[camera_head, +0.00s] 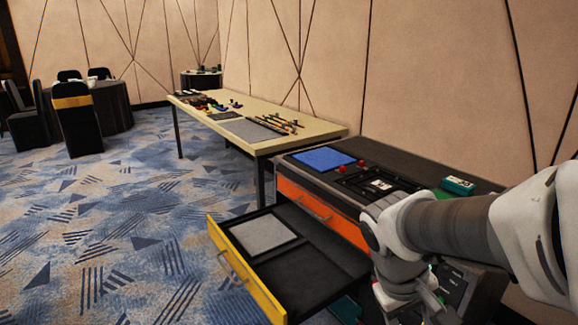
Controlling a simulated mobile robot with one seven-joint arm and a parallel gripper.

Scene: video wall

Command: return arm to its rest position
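My white and grey arm (455,232) reaches in from the right edge and bends down in front of the dark cabinet. Its lower part runs out of the picture at the bottom. The fingertips of my gripper do not show, so I cannot see whether it holds anything.
A yellow-fronted drawer (243,272) stands pulled out of the cabinet (425,172), below a shut orange drawer (318,208). A grey sheet (262,235) lies in it. A long table (305,129) with small items stands behind. Carpet (110,225) is clear at left.

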